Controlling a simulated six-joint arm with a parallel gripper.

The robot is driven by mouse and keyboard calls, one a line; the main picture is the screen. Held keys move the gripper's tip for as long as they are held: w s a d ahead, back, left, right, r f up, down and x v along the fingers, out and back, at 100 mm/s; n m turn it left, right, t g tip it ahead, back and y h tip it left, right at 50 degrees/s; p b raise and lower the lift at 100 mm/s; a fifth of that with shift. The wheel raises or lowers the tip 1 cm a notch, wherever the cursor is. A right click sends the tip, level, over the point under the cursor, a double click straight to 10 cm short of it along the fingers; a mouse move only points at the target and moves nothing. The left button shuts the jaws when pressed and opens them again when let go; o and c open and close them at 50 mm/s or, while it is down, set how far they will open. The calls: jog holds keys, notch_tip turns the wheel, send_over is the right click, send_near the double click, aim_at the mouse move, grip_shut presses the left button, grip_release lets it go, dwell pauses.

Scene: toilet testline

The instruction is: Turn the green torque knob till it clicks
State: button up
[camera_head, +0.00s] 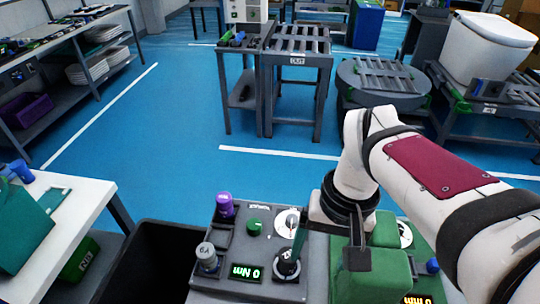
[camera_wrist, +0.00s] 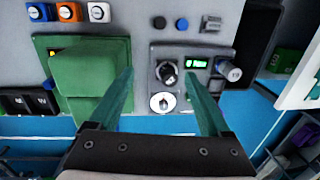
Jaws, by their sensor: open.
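The green knob (camera_head: 254,226) is a small round cap on the dark grey torque panel (camera_head: 228,293), left of a white dial (camera_head: 288,222). In the wrist view I cannot make it out; my right-hand finger covers that part of the panel. My gripper (camera_head: 326,262) is open and empty, right of the green knob and apart from it. In the wrist view my gripper (camera_wrist: 158,76) has its fingers spread, with a black knob (camera_wrist: 166,73) and the white dial (camera_wrist: 162,102) showing between them. The panel's display (camera_head: 246,272) reads 0 Nm.
A green box-shaped fixture (camera_head: 370,278) stands right of the panel. A black bin (camera_head: 150,268) is to the left. Blue floor lies beyond.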

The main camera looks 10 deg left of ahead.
jog(key=w+a+f+n, duration=0.1)
jog(key=w+a+n, duration=0.25)
jog(key=w, duration=0.35)
jog(key=w+a+f+n, duration=0.1)
jog(key=w+a+n, duration=0.1)
jog(key=w+a, duration=0.35)
jog(key=n+h, duration=0.1)
jog(key=n, duration=0.3)
send_near(254, 223)
jog(key=f, duration=0.8)
jog(key=shift+s+a+f, duration=0.1)
jog(key=shift+s+f, duration=0.1)
jog(key=shift+f, duration=0.1)
grip_shut()
